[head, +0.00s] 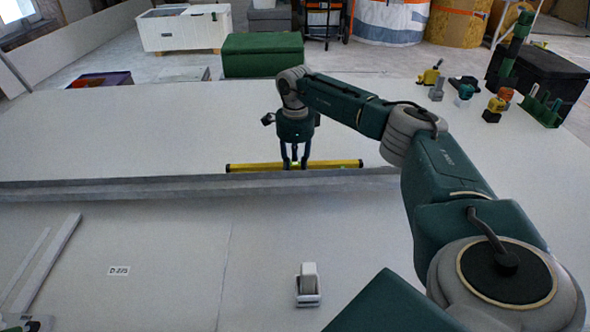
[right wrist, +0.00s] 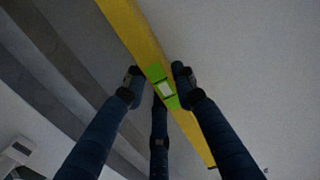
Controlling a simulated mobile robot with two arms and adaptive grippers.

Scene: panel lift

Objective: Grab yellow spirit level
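The yellow spirit level (head: 340,163) lies lengthwise along the far side of a grey metal rail in the head view. In the right wrist view the spirit level (right wrist: 128,27) runs diagonally, with a bright green section around its vial at the middle. My right gripper (head: 295,165) points down over the middle of the level. In the right wrist view its fingers (right wrist: 158,82) are spread around the green section, with a gap visible on the left side. Whether any finger touches the level is unclear. My left gripper is not in view.
A long grey metal rail (head: 130,188) crosses the pale panel surface in front of the level. A small white-and-grey device (head: 308,285) stands nearer. Several tools, including a yellow one (head: 431,75), stand at the far right. A green box (head: 262,55) is behind.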

